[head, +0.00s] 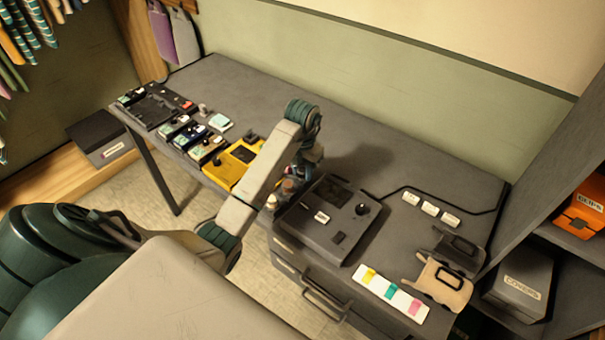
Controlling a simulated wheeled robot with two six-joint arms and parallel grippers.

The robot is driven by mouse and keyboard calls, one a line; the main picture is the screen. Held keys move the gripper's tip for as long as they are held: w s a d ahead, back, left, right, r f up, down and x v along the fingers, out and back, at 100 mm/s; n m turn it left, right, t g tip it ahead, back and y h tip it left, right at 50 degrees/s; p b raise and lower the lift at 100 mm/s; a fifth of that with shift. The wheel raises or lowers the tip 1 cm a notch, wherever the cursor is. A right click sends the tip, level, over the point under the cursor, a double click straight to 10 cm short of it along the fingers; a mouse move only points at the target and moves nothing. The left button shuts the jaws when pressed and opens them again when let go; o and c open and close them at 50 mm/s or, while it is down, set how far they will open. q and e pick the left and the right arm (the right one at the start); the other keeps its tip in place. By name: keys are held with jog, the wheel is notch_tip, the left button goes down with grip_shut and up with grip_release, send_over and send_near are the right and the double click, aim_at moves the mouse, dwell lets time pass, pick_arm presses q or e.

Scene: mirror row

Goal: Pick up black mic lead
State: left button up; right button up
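A thin black cable (484,212) lies on the right part of the grey desk (345,120), curving behind three white labels and down the right edge. I cannot tell for sure that it is the black mic lead. A dark grey holder (460,246) with a black loop stands near the right edge, with a tan holder (445,284) in front of it. My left arm reaches over the desk and bends down at mid-desk. My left gripper (292,184) is small and partly hidden beside a dark console, far left of the cable; its opening is unclear. My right gripper is not visible.
The dark console (328,218) stands at the desk front. A yellow box (235,163) and several small pedals stand to its left. A white strip with coloured tabs (390,293) lies at the front right. The back middle of the desk is clear. A shelf with an orange box (582,212) is at right.

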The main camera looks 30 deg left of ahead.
pick_arm(q)
jog(key=shift+c, duration=0.9)
